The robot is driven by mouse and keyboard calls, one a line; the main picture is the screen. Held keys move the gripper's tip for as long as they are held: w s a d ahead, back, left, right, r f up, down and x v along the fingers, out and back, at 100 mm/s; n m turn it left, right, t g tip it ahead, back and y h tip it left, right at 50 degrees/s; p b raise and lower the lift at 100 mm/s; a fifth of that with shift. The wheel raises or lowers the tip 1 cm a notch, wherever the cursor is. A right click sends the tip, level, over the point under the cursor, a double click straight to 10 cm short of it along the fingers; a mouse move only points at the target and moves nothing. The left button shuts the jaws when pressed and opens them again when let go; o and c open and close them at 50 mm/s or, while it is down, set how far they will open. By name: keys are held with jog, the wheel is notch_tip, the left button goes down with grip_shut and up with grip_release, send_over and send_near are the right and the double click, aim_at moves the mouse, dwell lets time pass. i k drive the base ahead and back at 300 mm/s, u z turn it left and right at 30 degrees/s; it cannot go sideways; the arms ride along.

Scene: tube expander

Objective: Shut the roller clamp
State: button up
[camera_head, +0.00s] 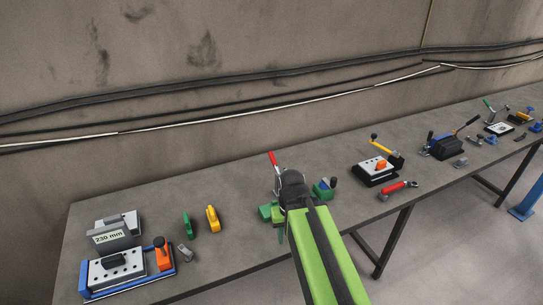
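No label marks the roller clamp. The device that may be it is a green tool (268,212) with a raised lever that has a red handle (273,158), on the near middle of the bench. The lever stands up, tilted to the left. My green arm reaches in from the bottom, and my dark gripper (284,188) is over or against this tool, hiding its middle.
The grey bench (235,245) runs along a wall with cables. At left are a blue-framed plate (128,275), a "230 mm" block (111,237), and green and yellow pieces (212,219). At right are a yellow-levered device (377,172), a red-handled tool (397,189) and several more tools.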

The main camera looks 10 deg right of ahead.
aim_at(270, 155)
jog(key=z, duration=5.65)
jog(key=i, duration=0.1)
jog(key=z, duration=2.9)
jog(key=k, duration=0.75)
jog(key=z, duration=1.35)
jog(key=i, duration=1)
jog(key=u, duration=0.05)
